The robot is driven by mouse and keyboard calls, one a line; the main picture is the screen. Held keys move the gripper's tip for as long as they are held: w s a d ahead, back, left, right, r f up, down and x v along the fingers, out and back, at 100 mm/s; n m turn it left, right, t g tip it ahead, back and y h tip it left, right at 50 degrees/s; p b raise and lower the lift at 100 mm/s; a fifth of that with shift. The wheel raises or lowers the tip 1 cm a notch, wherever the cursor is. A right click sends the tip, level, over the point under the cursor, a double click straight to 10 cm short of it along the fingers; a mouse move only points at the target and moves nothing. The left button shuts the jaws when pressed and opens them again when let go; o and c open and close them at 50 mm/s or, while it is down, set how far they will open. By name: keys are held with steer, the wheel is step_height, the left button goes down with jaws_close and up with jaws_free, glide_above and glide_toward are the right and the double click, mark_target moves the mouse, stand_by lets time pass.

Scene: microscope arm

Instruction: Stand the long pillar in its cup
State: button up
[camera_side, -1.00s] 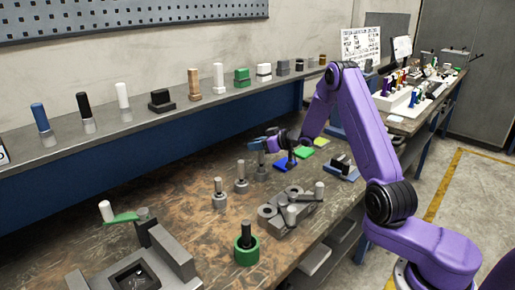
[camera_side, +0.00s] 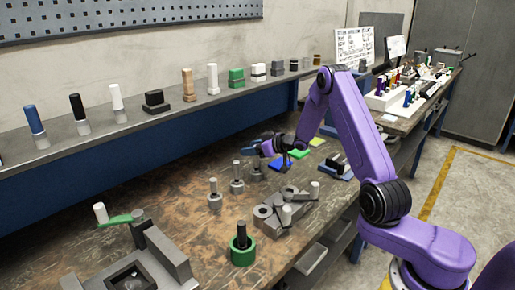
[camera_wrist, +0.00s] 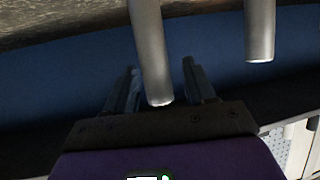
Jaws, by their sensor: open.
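My gripper (camera_side: 262,147) is open over the back of the workbench. In the wrist view, a plain grey pillar (camera_wrist: 149,50) reaches in between the two open fingers (camera_wrist: 158,90), with visible gaps on both sides. A second grey pillar (camera_wrist: 260,30) stands apart at the right of that view. In the side view, three grey pillars stand in a row in round grey cups: a front one (camera_side: 214,187), a middle one (camera_side: 237,169) and a back one (camera_side: 256,163) just under my gripper. I cannot tell which is the long pillar or which cup is its own.
A green cup with a dark peg (camera_side: 242,246) stands at the front. A grey block with round holes (camera_side: 268,222) lies behind it. A shelf of parts runs behind.

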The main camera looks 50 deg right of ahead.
steer(key=v, duration=1.2)
steer(key=s+a+r+n+g, duration=0.15)
steer(key=a+n+g, duration=0.3)
steer(key=a, duration=0.95)
steer(key=s+a+r+n+g+h, duration=0.15)
steer(key=s+a+g, duration=0.25)
steer(key=s+a, duration=0.6)
steer(key=s+d+n+g, duration=0.2)
steer(key=s+n+g, duration=0.2)
steer(key=s, duration=2.1)
steer(key=shift+r+g+h, duration=0.35)
steer(key=shift+r, duration=0.15)
steer(key=shift+w, duration=0.1)
